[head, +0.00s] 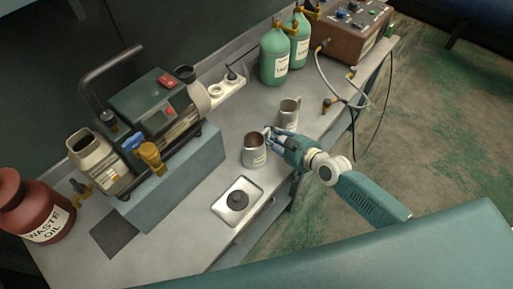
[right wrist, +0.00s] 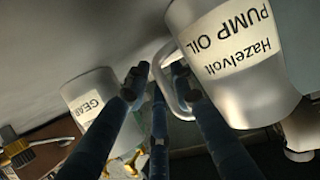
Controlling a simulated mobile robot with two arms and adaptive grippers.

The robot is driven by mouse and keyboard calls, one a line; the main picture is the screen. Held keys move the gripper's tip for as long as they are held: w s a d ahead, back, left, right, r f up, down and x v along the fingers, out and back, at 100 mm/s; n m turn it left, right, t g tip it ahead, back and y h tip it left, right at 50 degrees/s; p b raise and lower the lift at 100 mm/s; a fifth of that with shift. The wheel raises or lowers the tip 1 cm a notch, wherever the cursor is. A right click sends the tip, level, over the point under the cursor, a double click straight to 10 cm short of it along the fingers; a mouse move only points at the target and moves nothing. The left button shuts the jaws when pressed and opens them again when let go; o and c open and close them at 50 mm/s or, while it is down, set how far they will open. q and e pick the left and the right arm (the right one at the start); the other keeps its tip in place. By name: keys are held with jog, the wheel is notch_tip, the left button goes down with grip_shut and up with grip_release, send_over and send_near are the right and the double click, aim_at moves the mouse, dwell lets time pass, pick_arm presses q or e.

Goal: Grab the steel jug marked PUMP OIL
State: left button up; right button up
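The steel jug marked PUMP OIL (right wrist: 240,75) is large at the right of the right wrist view, its handle toward my fingers. In the head view it is the nearer steel jug (head: 254,152), upright on the bench. My right gripper (head: 272,137) is at its handle side, and also shows in the right wrist view (right wrist: 160,82). The fingers are apart, with the handle between or just beyond their tips; contact is unclear. A second steel jug (head: 289,113), whose label begins GEAR (right wrist: 92,100), stands behind. My left gripper is not in view.
A metal tray with a dark round piece (head: 222,207) lies in front of the jugs. A pump unit (head: 150,105) on a grey block stands left, beside a red WASTE OIL container (head: 38,210). Green cylinders (head: 275,62) stand behind. The bench's front edge is close.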

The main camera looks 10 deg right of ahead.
grip_shut()
jog(key=shift+r, duration=0.1)
jog(key=shift+r, duration=0.15)
